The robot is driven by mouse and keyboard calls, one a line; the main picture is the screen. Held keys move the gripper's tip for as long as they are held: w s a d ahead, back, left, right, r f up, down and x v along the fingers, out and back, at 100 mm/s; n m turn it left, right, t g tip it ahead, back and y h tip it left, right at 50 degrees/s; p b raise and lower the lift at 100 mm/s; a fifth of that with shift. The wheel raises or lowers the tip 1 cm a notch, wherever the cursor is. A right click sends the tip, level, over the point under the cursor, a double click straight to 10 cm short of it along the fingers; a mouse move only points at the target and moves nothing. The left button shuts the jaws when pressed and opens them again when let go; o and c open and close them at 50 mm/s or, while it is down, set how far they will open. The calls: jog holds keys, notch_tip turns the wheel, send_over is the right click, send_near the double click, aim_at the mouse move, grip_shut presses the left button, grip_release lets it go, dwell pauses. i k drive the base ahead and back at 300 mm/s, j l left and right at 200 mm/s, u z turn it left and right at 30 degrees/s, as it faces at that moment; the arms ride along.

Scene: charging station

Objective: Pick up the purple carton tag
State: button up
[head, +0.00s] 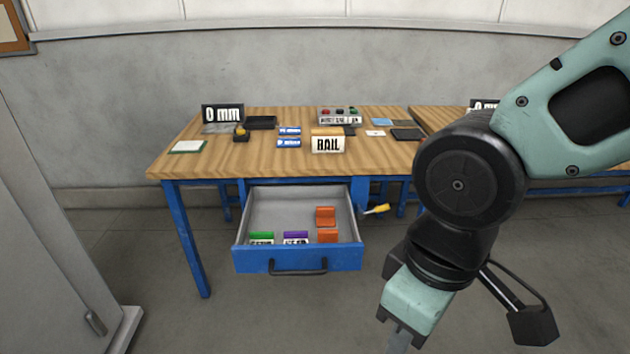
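The purple carton tag (296,236) is in the open drawer (270,214), near its front wall. Its top is purple, with a white face and dark lettering below, partly hidden by the drawer front. A green-topped tag (261,237) stands to its left and an orange piece (327,236) to its right. My arm comes down on the right of the picture, to the right of the drawer and apart from it. My gripper's fingertips are not visible; the arm runs out of the bottom edge.
A second orange piece (325,215) sits farther back in the drawer. A yellow-handled object (377,209) sticks out right of the drawer. A grey cabinet stands left.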

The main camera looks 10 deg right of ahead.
aim_at(290, 238)
jog(key=i+u, duration=0.35)
jog(key=u, duration=0.15)
jog(key=i+l+u, duration=0.2)
jog(key=i+u, duration=0.25)
jog(key=i+l+u, duration=0.2)
jog(key=u, duration=0.3)
jog(key=l, duration=0.1)
